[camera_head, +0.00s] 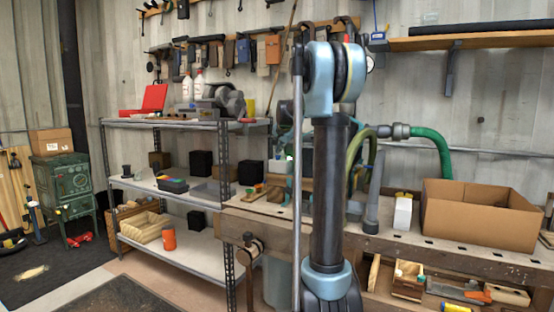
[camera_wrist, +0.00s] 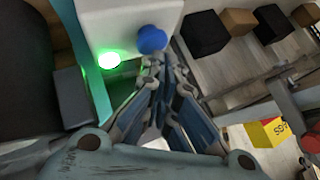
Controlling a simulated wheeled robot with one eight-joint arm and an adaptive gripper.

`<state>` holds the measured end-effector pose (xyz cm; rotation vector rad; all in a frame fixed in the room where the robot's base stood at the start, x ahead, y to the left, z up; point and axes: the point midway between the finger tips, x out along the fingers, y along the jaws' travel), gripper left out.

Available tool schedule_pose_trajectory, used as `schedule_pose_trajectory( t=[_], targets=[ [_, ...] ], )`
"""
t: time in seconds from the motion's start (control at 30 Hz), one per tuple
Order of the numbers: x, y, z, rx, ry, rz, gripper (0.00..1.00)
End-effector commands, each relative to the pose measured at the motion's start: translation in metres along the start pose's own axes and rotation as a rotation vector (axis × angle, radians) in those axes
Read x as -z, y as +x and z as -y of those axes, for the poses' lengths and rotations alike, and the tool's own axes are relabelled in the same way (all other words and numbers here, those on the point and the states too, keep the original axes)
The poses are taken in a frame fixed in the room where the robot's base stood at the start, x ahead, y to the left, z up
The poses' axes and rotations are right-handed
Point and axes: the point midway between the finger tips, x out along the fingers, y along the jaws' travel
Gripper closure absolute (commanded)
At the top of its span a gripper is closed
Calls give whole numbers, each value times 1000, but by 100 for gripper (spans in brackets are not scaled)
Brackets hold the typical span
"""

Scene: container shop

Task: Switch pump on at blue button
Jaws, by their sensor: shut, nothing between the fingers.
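The blue button (camera_wrist: 152,40) is a round knob on a white box (camera_wrist: 115,20) in the wrist view. A green lamp (camera_wrist: 109,60) glows on the same box, left of the button. My gripper (camera_wrist: 153,64) is shut and empty, its fingertips just below the button in the picture. I cannot tell whether they touch it. A teal part (camera_wrist: 88,70) runs beside the box. In the head view my arm stands in front of the pump area and hides the button and my gripper. A green hose (camera_head: 432,145) leads from a grey pipe fitting there.
The workbench (camera_head: 400,242) holds an open cardboard box (camera_head: 480,212) and a white block (camera_head: 403,212) on the right. A metal shelf (camera_head: 170,123) with bottles, a red case (camera_head: 153,98) and dark boxes stands at left. Tools hang on the wall behind.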

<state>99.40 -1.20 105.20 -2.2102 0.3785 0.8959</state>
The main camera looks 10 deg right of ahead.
Motion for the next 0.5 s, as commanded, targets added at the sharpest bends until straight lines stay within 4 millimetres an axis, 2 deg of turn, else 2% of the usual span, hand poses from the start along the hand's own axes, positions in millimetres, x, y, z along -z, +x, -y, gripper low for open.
schedule_pose_trajectory(
  t=[0.33, 0.5],
  targets=[
    [1, -2, 1, 0, 0, 0, 100],
    [6, -9, 7, 0, 0, 0, 100]
  ],
)
